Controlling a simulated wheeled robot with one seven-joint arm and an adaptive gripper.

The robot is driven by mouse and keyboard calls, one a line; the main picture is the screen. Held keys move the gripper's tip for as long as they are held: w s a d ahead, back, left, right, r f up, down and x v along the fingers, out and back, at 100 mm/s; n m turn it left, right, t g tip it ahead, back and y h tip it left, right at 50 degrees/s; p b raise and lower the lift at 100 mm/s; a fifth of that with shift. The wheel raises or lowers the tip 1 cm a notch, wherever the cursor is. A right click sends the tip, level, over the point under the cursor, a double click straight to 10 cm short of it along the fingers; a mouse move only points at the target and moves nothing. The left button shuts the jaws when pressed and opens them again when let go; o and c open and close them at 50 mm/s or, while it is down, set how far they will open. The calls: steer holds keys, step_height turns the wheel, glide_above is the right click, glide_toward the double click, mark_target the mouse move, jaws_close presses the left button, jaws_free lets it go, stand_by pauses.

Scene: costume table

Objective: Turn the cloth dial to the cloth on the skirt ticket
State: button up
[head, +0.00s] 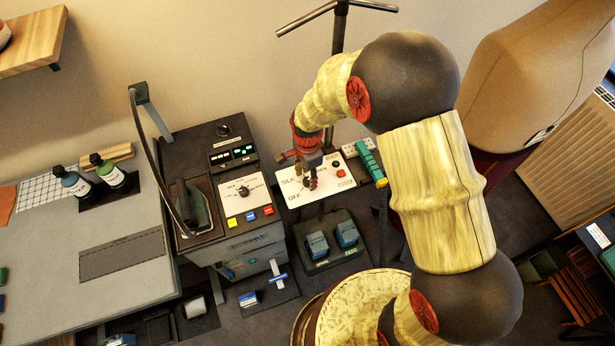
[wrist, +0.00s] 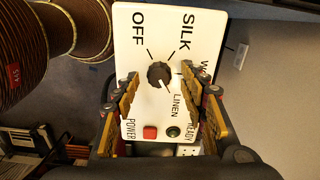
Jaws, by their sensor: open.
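A white panel (wrist: 143,43) in the wrist view carries a dark round dial (wrist: 158,74) with OFF, SILK, a partly hidden word beginning with W, and LINEN around it. The dial's pale pointer mark appears to face the LINEN side. My gripper (wrist: 160,80) is open, one finger on each side of the dial; I cannot tell whether they touch it. In the head view the same panel (head: 290,200) sits under my gripper (head: 312,182), which hides the dial. I cannot make out a readable skirt ticket in either view.
A red POWER button (wrist: 149,132) and dark READY lamp (wrist: 173,131) sit below the dial. Left of the panel stands a dark machine (head: 190,145) with another knob (head: 243,191). A teal-handled tool (head: 370,162) lies right of the panel; blue pedals (head: 317,244) are in front.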

mark_target(308, 181)
step_height(308, 181, up, 11)
stand_by(0.4)
steer(key=shift+r, duration=0.1)
stand_by(0.3)
steer(key=s+d+r+n+t+b, duration=0.2)
steer(key=s+d+r+n+b, duration=0.3)
steer(key=s, duration=0.5)
steer(key=s+d+r+n+t+b, duration=0.3)
steer(key=s+d+r+n+b, duration=0.2)
steer(key=s+d+r+n, duration=0.3)
steer(key=shift+s+d+t, duration=0.3)
steer(key=shift+s+d, duration=0.35)
steer(key=shift+s, duration=0.4)
